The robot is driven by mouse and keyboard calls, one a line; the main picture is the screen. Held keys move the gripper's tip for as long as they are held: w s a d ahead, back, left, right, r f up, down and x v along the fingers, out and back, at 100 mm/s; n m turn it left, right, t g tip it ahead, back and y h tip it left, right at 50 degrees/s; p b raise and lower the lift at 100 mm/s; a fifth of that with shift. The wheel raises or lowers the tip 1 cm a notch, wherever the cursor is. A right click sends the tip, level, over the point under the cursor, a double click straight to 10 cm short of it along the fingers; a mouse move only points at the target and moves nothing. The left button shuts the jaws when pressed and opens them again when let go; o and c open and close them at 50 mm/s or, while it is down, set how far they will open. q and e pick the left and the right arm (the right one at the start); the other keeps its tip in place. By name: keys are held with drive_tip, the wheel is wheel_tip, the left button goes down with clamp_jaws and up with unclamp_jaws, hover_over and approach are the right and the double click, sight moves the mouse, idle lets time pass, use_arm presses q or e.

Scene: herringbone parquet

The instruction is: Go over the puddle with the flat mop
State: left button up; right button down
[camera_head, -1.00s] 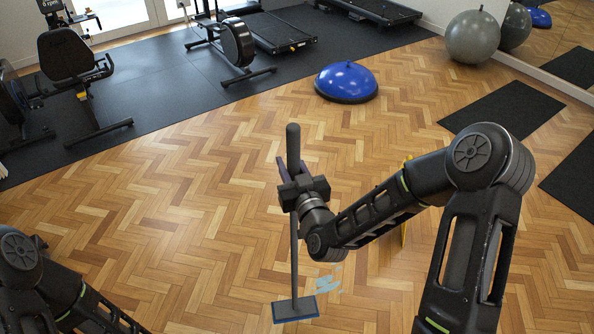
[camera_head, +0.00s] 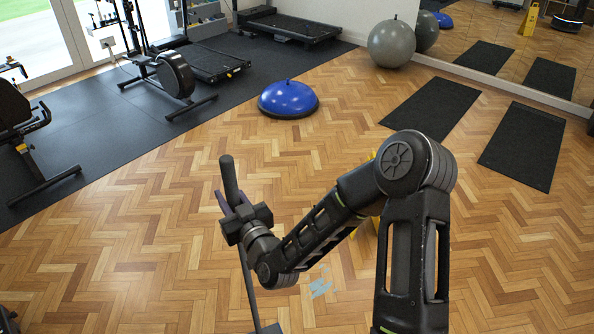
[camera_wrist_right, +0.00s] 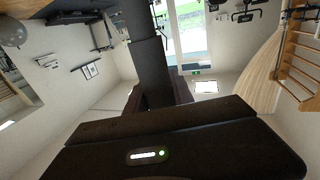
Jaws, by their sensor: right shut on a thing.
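My right gripper (camera_head: 236,206) is shut on the dark handle (camera_head: 229,178) of the flat mop, in the middle of the head view. The handle runs down to the mop head (camera_head: 268,329), which is mostly cut off at the bottom edge. The puddle (camera_head: 320,288) is a small pale-blue patch on the parquet, up and right of the mop head and apart from it, close to my right forearm. In the right wrist view the handle (camera_wrist_right: 150,62) rises between the jaws. My left gripper is out of view.
A yellow object (camera_head: 376,228) stands partly hidden behind my right arm. A blue half-ball (camera_head: 288,98), a grey ball (camera_head: 391,42) and black mats (camera_head: 431,108) lie farther off. Exercise machines stand on the dark flooring (camera_head: 110,125) at the back left.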

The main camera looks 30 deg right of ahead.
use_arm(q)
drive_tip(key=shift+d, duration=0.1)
use_arm(e)
drive_tip(key=shift+d+r, duration=0.1)
drive_tip(key=w+d+f+m+h+b, duration=0.1)
drive_tip(key=w+d+f+b, duration=0.4)
drive_tip(key=b, duration=0.3)
drive_tip(key=w+d+f+h+b, duration=0.1)
drive_tip(key=w+d+f+b, duration=0.2)
drive_tip(key=d+f+b, duration=0.35)
use_arm(q)
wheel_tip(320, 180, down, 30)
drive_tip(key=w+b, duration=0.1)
drive_tip(key=b, duration=1.5)
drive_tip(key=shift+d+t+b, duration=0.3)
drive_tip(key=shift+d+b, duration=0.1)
use_arm(e)
drive_tip(key=w+d+m+h, duration=0.2)
drive_tip(key=d+h, duration=0.1)
drive_tip(key=d, duration=1.3)
drive_tip(key=shift+w+d+r+m+g+h, duration=0.3)
drive_tip(key=shift+w+d+r+g, duration=0.05)
drive_tip(key=shift+d+g, duration=0.05)
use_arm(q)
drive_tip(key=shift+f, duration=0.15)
